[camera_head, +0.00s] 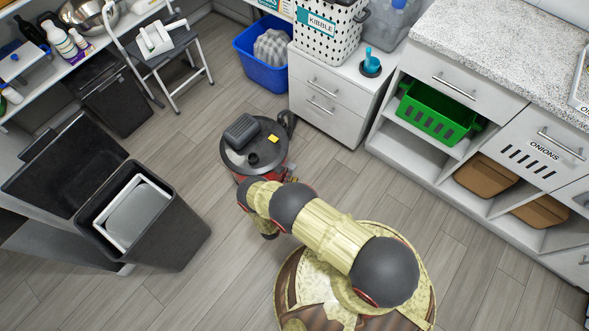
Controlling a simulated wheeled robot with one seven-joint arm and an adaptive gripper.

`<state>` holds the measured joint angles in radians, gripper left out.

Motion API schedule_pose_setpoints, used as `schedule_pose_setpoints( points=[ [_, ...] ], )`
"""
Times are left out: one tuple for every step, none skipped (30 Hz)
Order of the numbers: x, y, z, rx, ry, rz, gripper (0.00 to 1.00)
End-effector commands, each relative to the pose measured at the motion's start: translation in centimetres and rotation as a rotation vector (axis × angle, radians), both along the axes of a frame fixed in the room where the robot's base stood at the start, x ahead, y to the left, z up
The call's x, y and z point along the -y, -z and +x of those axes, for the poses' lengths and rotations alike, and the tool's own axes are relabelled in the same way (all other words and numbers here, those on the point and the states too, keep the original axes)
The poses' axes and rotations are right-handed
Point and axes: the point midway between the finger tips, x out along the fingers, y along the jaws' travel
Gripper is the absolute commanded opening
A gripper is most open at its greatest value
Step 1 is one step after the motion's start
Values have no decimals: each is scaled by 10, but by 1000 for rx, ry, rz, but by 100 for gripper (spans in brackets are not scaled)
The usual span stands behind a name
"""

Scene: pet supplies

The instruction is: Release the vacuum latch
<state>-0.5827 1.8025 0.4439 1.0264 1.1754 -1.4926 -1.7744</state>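The vacuum (240,146) is a round canister with a dark top and a red body, standing on the wood floor near the middle of the view. A dark block-shaped part sits on its top, and a small yellow piece (273,138) shows near the right of the lid. I cannot tell from this view which part is the latch. My arm reaches from the lower right up to the near side of the vacuum and covers part of its red body. My gripper is hidden behind my own arm links, so its fingers do not show.
An open dark trash bin (163,237) stands at the left. A step stool (172,58) and a blue bin (262,75) are behind the vacuum. A white drawer cabinet (330,97) and counter with a green basket (436,112) stand right. The floor around the vacuum is mostly clear.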

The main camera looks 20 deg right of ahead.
Motion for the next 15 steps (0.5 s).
schedule_pose_setpoints(
  points=[
    [6,3,6,1,3,1,32],
    [9,3,10,1,5,2,32],
    [12,5,15,1,4,3,32],
    [15,5,19,1,4,3,32],
    [18,6,23,1,5,2,32],
    [21,7,28,1,4,3,32],
    [23,7,31,1,4,3,32],
    [25,8,35,0,3,3,32],
    [28,8,39,0,3,3,32],
    [30,9,41,1,3,4,32],
    [31,9,44,0,2,3,32],
    [33,9,46,0,1,3,32],
    [34,9,48,0,1,3,32],
    [35,9,49,0,1,3,32],
    [36,9,50,0,1,3,32]
  ],
)
